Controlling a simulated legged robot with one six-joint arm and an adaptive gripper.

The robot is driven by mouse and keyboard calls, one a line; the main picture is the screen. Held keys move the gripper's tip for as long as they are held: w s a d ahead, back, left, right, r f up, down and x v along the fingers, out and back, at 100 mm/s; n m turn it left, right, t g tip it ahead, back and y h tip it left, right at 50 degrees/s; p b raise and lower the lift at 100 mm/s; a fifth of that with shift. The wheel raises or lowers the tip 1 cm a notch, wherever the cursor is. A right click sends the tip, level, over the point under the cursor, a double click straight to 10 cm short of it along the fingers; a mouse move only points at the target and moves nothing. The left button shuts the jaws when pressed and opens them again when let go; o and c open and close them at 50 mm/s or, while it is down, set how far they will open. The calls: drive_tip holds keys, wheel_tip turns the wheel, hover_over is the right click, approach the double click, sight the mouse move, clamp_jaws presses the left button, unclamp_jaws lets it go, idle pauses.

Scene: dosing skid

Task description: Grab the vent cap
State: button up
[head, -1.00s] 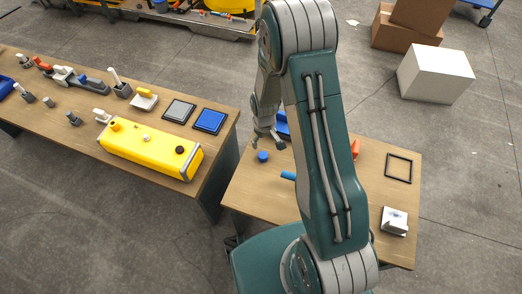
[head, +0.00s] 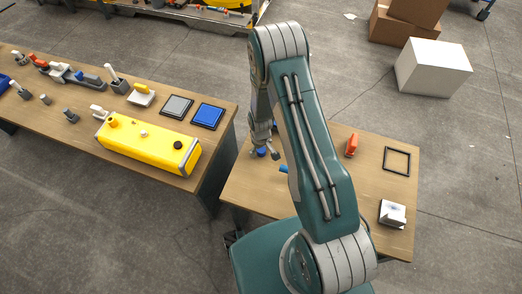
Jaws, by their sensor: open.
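A small round blue cap (head: 262,152), which looks like the vent cap, is on the right wooden table (head: 245,190) near its left edge. My gripper (head: 265,156) points down at it with fingers apart, one on each side of the cap in the head view. The gripper partly covers the cap. I cannot tell whether the fingers touch it.
A blue rod-like piece (head: 284,169) lies close by, partly behind my arm. An orange part (head: 352,145), a black square frame (head: 397,161) and a whitish block (head: 392,213) are farther right. The left table holds a yellow tank (head: 150,147).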

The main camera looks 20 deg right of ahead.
drive_tip(key=c, duration=1)
drive_tip(key=shift+c, duration=0.2)
drive_tip(key=shift+r, duration=0.6)
drive_tip(key=s+r, duration=1.2)
drive_tip(key=s, duration=0.2)
